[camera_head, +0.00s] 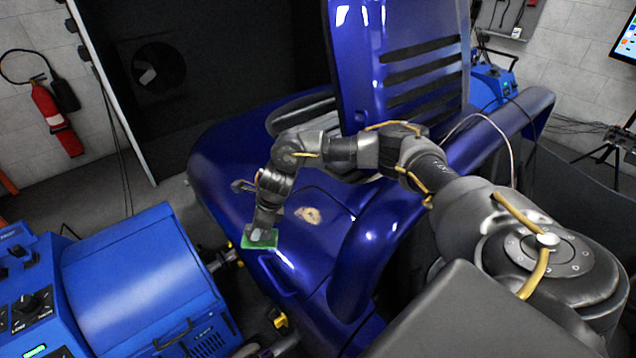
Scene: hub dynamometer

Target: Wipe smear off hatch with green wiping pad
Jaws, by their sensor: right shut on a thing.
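The smear (308,215) is a tan-brown patch on the blue hatch (325,237) of the vehicle. The green wiping pad (249,243) is at the lower left of the smear, over the hatch's left part. My right gripper (262,234) points down and is shut on the pad. The pad is apart from the smear in this view; whether it touches the blue surface I cannot tell. My left gripper is not in view.
A raised blue slatted cover (405,60) stands behind my right arm. A blue machine (135,280) with knobs stands at the lower left. A blue fender (365,250) rises right of the hatch. A red fire extinguisher (57,118) hangs on the back wall.

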